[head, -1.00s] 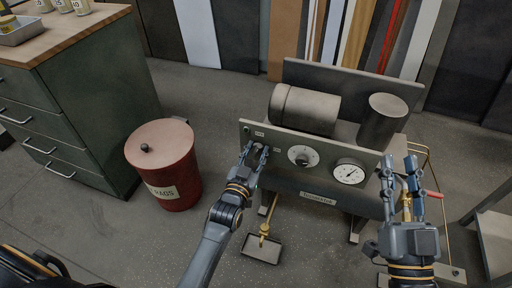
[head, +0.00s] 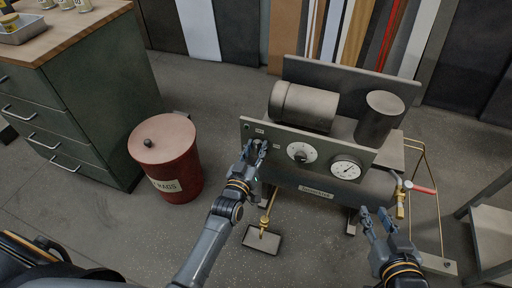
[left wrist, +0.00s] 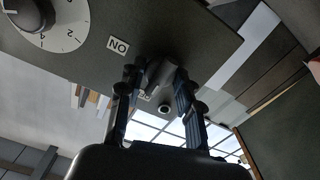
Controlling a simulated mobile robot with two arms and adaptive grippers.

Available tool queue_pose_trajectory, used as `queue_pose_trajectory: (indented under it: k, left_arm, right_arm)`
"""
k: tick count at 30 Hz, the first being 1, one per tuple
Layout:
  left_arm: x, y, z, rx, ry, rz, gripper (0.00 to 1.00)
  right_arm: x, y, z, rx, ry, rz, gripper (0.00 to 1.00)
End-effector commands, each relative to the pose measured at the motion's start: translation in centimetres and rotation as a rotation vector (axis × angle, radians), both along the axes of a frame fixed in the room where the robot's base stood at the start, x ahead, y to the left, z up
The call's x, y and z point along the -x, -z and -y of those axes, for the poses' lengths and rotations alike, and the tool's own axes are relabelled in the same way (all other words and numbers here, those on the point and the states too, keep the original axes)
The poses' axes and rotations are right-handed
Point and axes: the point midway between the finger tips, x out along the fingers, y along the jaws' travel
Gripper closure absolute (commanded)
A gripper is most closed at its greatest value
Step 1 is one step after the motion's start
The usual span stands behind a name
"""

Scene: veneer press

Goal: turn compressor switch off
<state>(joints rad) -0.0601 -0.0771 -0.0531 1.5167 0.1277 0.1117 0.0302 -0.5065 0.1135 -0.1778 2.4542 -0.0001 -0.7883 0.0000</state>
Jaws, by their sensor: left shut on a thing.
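The compressor (head: 320,160) stands on the floor with a grey front panel. Its switch (left wrist: 160,76) is at the panel's left end, between the fingers of my left gripper (head: 256,148), which is shut on it. In the head view the fingers hide most of the switch. A plate (left wrist: 118,45) beside it reads ON, upside down in the left wrist view. A second small label by the switch is partly covered. My right gripper (head: 378,214) is empty and open, low at the right, in front of the compressor.
A dial (head: 301,153) and a gauge (head: 346,168) are on the panel to the right. A red rag bin (head: 168,165) stands left of my left arm. A red-handled brass valve (head: 418,188) is near my right gripper. A drip tray (head: 262,240) lies below.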

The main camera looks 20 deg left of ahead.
Motion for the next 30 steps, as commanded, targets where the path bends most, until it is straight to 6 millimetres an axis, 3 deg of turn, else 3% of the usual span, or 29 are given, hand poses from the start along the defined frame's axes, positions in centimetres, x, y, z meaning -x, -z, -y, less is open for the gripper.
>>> queue_pose_trajectory:
  k: [9,10,13,23,30]
  left_arm:
    - [0.0,-0.1,0.0,0.005,0.000,0.001,0.97]
    - [0.0,-0.1,0.0,0.005,0.000,0.001,0.62]
    - [0.0,-0.1,0.0,0.004,0.000,0.001,0.42]
    - [0.2,0.0,0.0,0.003,0.000,0.000,0.42]
    - [3.4,0.1,-0.1,0.002,-0.001,-0.002,0.42]
  right_arm:
    - [0.0,0.0,0.0,0.000,0.000,-0.002,0.72]
    - [0.0,0.0,0.0,0.000,0.000,-0.002,0.72]
    - [0.0,0.0,0.0,0.000,0.000,-0.002,0.72]
    - [0.0,-0.1,0.0,0.000,0.001,0.003,0.72]
    - [0.0,-0.1,0.0,0.000,0.000,0.002,0.72]
